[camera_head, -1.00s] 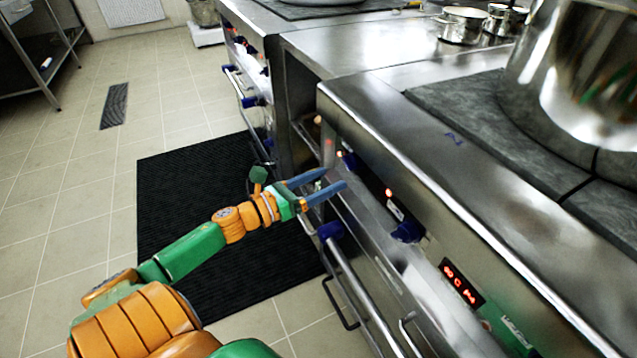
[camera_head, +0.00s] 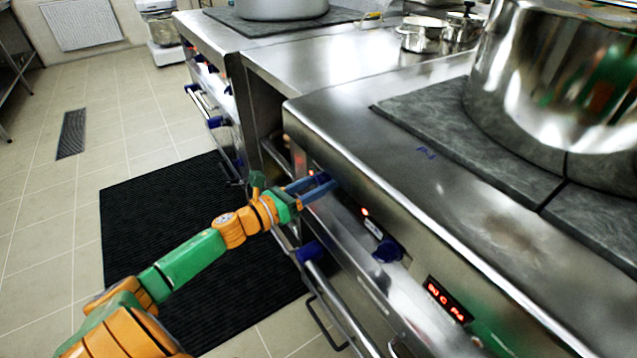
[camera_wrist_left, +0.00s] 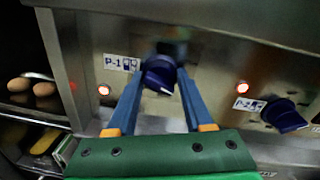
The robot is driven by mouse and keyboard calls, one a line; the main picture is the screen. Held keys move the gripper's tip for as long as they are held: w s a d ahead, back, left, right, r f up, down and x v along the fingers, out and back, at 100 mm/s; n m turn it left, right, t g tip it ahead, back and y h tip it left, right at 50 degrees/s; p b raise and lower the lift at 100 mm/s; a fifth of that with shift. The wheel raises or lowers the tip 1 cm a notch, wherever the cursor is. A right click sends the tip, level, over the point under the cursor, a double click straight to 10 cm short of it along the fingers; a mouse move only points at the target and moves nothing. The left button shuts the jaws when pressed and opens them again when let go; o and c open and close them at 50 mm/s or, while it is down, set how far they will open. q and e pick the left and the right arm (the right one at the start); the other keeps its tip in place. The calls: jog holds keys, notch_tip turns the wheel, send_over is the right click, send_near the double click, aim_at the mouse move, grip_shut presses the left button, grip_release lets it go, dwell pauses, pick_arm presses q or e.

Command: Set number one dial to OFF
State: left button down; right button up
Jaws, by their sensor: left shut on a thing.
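The number one dial (camera_wrist_left: 158,76) is a dark blue knob right of the "P-1" label (camera_wrist_left: 122,63) in the left wrist view. My left gripper (camera_wrist_left: 160,80) has one finger on each side of it and is shut on it. In the head view the left gripper (camera_head: 322,184) reaches the stove's front panel, and its fingers mostly hide this dial. A red light (camera_wrist_left: 104,90) glows below and left of the label. The dial's exact setting cannot be read. My right gripper is not in view.
A second blue dial (camera_head: 388,250), labelled "P-2" (camera_wrist_left: 249,104), is to the right, with a lit red light (camera_wrist_left: 243,87). A red display (camera_head: 447,299) lies farther along. A handrail (camera_head: 340,305) runs below the panel. A large pot (camera_head: 560,90) stands on the cooktop.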

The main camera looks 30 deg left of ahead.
pick_arm(q)
jog(key=shift+r+n, duration=0.1)
jog(key=shift+n, duration=0.3)
jog(key=n+p, duration=0.2)
jog(key=n, duration=0.1)
jog(key=shift+r, duration=0.1)
jog(key=n+p, duration=0.1)
jog(key=n, duration=0.2)
jog(key=shift+a+g, duration=0.1)
jog(key=shift+g, duration=0.2)
jog(key=n+p, duration=0.1)
jog(key=n, duration=0.3)
jog(key=shift+p, duration=0.3)
jog(key=n, duration=0.2)
jog(key=n+p, duration=0.1)
jog(key=n, duration=0.2)
jog(key=shift+w+a+g+h, duration=0.1)
jog(key=shift+g+h, duration=0.2)
jog(key=shift+h, duration=0.1)
jog(key=n, duration=0.5)
jog(key=shift+f+h, duration=0.2)
jog(key=shift+h, duration=0.1)
